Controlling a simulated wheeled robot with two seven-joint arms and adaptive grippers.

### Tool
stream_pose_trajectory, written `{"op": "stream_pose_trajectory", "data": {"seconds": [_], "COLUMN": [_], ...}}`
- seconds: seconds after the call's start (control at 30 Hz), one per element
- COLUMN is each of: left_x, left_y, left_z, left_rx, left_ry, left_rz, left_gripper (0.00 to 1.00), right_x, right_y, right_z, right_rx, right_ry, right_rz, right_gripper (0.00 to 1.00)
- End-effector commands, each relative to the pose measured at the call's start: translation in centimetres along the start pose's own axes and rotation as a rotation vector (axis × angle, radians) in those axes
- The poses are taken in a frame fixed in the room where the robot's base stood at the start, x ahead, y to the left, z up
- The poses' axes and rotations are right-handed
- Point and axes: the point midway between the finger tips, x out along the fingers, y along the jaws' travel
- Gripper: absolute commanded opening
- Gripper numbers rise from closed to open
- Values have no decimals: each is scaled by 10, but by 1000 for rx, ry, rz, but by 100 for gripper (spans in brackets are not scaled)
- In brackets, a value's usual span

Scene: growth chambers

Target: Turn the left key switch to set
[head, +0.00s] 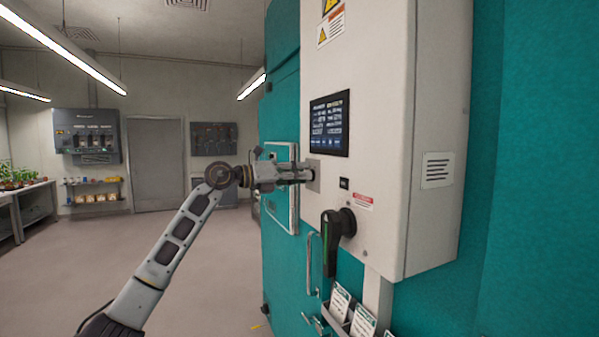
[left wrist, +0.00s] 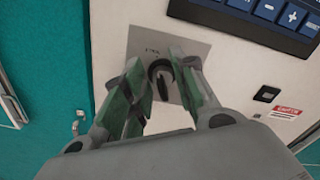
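The key switch (left wrist: 161,72) shows in the left wrist view as a dark round collar with a dark key part, on a grey plate (left wrist: 143,42) on the white control box. Its label is too small to read. In the head view the plate (head: 315,184) is partly covered by my gripper. My left gripper (left wrist: 162,76) is open, with its green-padded fingers apart on either side of the switch. Whether they touch it I cannot tell. In the head view my left gripper (head: 305,174) reaches the box from the left. My right gripper is not in view.
The white control box (head: 385,130) carries a screen (head: 330,123) above the switch and a black rotary handle (head: 333,235) below it. A small black display (head: 344,184) and a red label (head: 363,202) sit beside the plate. Open floor lies to the left.

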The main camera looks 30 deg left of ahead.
Motion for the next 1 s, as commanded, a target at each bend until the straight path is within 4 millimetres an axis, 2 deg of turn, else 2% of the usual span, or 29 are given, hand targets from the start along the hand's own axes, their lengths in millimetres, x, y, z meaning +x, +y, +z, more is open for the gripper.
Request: {"op": "stream_pose_trajectory", "data": {"seconds": [0.37,0.6,1.0], "left_x": [3,3,2], "left_y": [0,0,0], "left_z": [0,0,0], "left_rx": [0,0,44], "left_ry": [0,0,-1], "left_rz": [0,0,1], "left_gripper": [28,0,0], "right_x": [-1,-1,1], "right_y": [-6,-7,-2], "right_z": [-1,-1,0], "right_rx": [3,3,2], "right_ry": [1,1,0], "right_rz": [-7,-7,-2], "right_gripper": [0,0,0]}}
